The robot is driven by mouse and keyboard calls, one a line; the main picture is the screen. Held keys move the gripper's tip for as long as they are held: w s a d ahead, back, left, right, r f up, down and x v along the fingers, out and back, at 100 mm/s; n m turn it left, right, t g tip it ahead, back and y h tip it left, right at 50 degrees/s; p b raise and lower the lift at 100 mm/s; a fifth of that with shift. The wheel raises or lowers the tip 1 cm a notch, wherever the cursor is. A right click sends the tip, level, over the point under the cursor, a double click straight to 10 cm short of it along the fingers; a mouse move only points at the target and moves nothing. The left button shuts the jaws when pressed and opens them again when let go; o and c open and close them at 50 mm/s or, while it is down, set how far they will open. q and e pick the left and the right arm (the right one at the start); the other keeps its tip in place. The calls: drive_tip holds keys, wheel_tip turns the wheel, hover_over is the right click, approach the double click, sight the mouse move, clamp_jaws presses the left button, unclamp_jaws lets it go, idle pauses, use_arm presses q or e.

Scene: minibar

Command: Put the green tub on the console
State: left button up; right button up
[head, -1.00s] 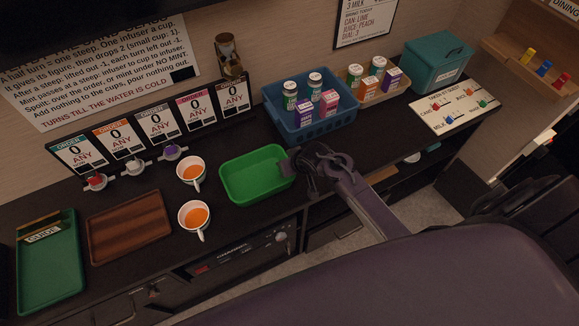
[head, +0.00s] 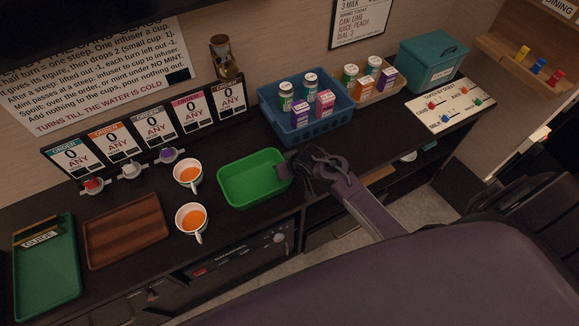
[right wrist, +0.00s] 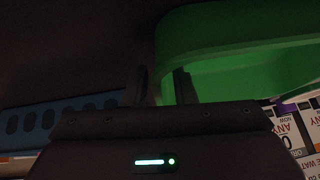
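The green tub (head: 253,195) is an open, empty, rounded rectangular tray near the front edge of the dark counter, right of two mugs. I cannot tell whether it touches the counter. My right gripper (head: 287,169) is at the tub's right end, one finger inside and one outside the wall. In the right wrist view the tub (right wrist: 235,60) fills the upper right, and its wall runs between the close-set fingers (right wrist: 160,88), which look shut on it. The contact itself is dark. My left gripper is not in view. The console (head: 235,257) appears to be the dark counter unit with a front panel.
Two mugs of orange drink (head: 187,173) (head: 192,218) stand close left of the tub. A blue basket (head: 322,130) with several cartons and tins stands behind right. A wooden tray (head: 125,232) and green tray (head: 47,270) lie at left. Bare counter lies right of my gripper.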

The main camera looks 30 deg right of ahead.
drive_tip(key=v, duration=1.2)
drive_tip(key=shift+p, duration=0.3)
drive_tip(key=s+a+r+n+g+h, duration=0.1)
drive_tip(key=s+a+r+n+g, duration=0.2)
drive_tip(key=s+r, duration=0.9)
drive_tip(key=s+a+f+g+b, duration=0.1)
drive_tip(key=s+f, duration=0.1)
drive_tip(key=f, duration=1.6)
drive_tip(key=s+f+b, duration=0.2)
drive_tip(key=s+f, duration=0.1)
drive_tip(key=f, duration=1.4)
drive_tip(key=s+d+f+g+b, duration=0.1)
drive_tip(key=s+d+f+b, duration=0.1)
drive_tip(key=s+f, duration=1.7)
drive_tip(key=shift+d+f+m, duration=0.3)
drive_tip(key=shift+d+f, duration=0.15)
drive_tip(key=shift+d, duration=0.2)
